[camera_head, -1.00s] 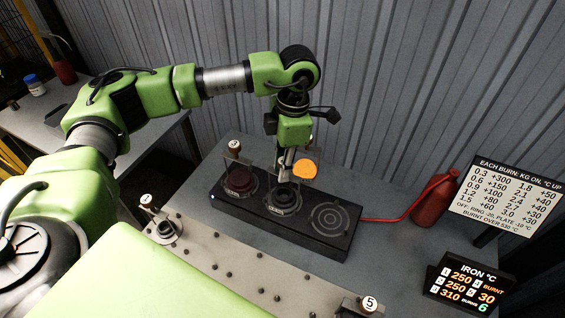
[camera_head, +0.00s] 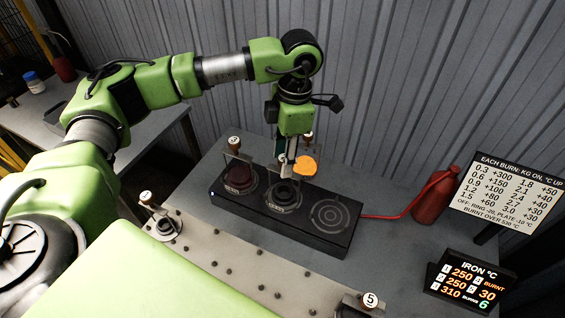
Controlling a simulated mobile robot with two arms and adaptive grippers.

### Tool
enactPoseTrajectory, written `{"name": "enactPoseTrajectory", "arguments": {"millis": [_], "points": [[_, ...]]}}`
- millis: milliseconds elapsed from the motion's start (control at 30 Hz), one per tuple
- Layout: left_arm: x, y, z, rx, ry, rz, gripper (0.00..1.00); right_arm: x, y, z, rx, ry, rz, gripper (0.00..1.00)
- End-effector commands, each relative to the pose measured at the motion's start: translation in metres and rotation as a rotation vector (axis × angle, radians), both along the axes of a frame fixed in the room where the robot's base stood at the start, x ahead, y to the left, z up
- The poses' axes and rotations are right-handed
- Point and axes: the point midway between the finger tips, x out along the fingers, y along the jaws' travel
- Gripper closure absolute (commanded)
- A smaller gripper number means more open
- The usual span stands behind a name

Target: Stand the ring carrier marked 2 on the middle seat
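The dark burner block (camera_head: 336,246) has three round seats in a row. On the middle seat stands a ring carrier (camera_head: 283,194) with a dark ring, seemingly upright. A round tag (camera_head: 308,137) shows behind my gripper and seems to belong to it; I cannot read its number. The left seat holds a carrier (camera_head: 240,177) with a dark red ring and a small tag. The right seat (camera_head: 330,214) is bare. My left gripper (camera_head: 288,161) points down just above and behind the middle ring. Its fingers are partly hidden, and their gap is unclear. My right gripper is out of view.
A pegged plate (camera_head: 246,258) in front bears a tagged carrier (camera_head: 163,227) at left and a piece tagged 5 (camera_head: 370,300) at right. An orange disc (camera_head: 305,166) is beside my gripper. A red bottle (camera_head: 434,198) with a hose and two display boards stand at right.

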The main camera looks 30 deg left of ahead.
Motion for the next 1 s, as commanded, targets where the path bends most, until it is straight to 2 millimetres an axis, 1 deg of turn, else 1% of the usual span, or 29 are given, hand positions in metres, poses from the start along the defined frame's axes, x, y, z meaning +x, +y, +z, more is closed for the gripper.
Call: {"name": "enactPoseTrajectory", "arguments": {"millis": [33, 200, 333, 400, 467, 633, 1000], "points": [[0.002, -0.001, 0.008, -0.002, -0.006, -0.001, 0.63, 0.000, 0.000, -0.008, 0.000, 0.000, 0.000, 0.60], [0.005, -0.004, 0.045, -0.002, -0.005, -0.001, 0.63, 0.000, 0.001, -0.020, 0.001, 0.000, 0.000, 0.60], [0.007, -0.006, 0.071, -0.001, -0.004, 0.000, 0.63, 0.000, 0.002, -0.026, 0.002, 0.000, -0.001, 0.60], [0.008, -0.007, 0.084, -0.001, -0.003, -0.001, 0.63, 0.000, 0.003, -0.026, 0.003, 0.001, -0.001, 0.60], [0.009, -0.007, 0.091, 0.000, -0.003, 0.000, 0.63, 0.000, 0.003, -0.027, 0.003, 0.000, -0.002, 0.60], [0.009, -0.008, 0.101, -0.001, -0.001, -0.001, 0.63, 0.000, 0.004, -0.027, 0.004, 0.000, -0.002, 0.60], [0.009, -0.008, 0.101, -0.001, 0.001, -0.001, 0.63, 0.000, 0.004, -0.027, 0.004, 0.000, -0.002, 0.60]]}}
